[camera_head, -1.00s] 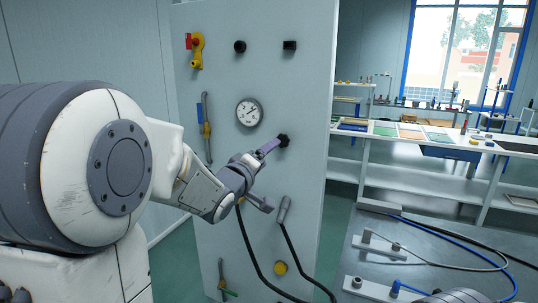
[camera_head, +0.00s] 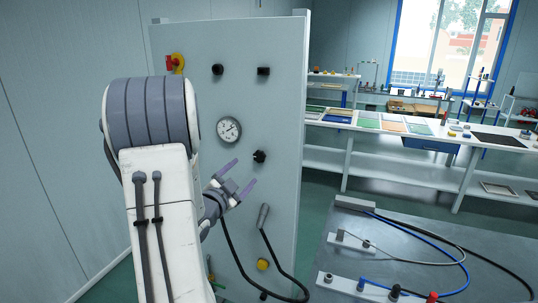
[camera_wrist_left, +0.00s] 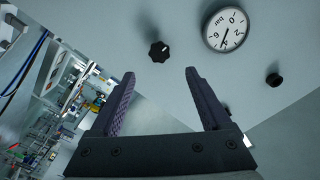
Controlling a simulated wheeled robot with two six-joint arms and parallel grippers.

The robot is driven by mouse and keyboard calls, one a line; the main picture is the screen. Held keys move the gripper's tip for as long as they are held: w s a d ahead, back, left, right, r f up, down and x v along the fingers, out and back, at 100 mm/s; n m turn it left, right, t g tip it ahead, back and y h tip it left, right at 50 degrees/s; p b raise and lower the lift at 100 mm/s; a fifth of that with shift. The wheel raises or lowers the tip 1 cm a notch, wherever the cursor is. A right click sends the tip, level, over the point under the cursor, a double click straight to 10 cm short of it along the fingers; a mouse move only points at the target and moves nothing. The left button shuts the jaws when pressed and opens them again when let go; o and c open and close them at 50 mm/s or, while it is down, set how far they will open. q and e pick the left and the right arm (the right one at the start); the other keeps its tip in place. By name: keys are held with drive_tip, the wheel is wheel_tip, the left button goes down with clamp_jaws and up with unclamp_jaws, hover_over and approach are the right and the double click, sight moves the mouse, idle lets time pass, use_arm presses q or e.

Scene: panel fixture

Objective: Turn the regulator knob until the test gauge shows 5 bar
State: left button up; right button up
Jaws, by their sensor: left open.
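The black regulator knob (camera_head: 259,156) is on the upright grey panel, below and right of the round white gauge (camera_head: 229,129). In the left wrist view the knob (camera_wrist_left: 159,51) has a small white mark, and the gauge (camera_wrist_left: 226,28) is tilted, marked "bar". Its dark needle points toward the bottom of the picture; I cannot read the exact value. My left gripper (camera_head: 238,177) is open and empty, in front of the panel and left of the knob. In the left wrist view the knob shows beyond the gap between its fingertips (camera_wrist_left: 160,73), apart from them. My right gripper is not in view.
The panel also bears a red and yellow valve (camera_head: 176,62), two black fittings (camera_head: 217,70) (camera_head: 263,71), a hose with a grey end (camera_head: 263,216) and a yellow button (camera_head: 263,264). A grey bench (camera_head: 440,245) with hoses stands at right.

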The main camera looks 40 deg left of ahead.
sight(258, 157)
use_arm(q)
drive_tip(key=p+x, duration=0.4)
drive_tip(key=x, duration=0.5)
drive_tip(key=shift+w+r, duration=0.1)
drive_tip(key=shift+w, duration=0.5)
clamp_jaws()
drive_tip(key=shift+f+n+b, duration=0.3)
drive_tip(key=shift+n+b, duration=0.4)
drive_tip(key=shift+b, duration=0.35)
drive_tip(key=shift+r+n, duration=0.1)
drive_tip(key=shift+n, duration=0.4)
unclamp_jaws()
drive_tip(key=shift+r, duration=0.1)
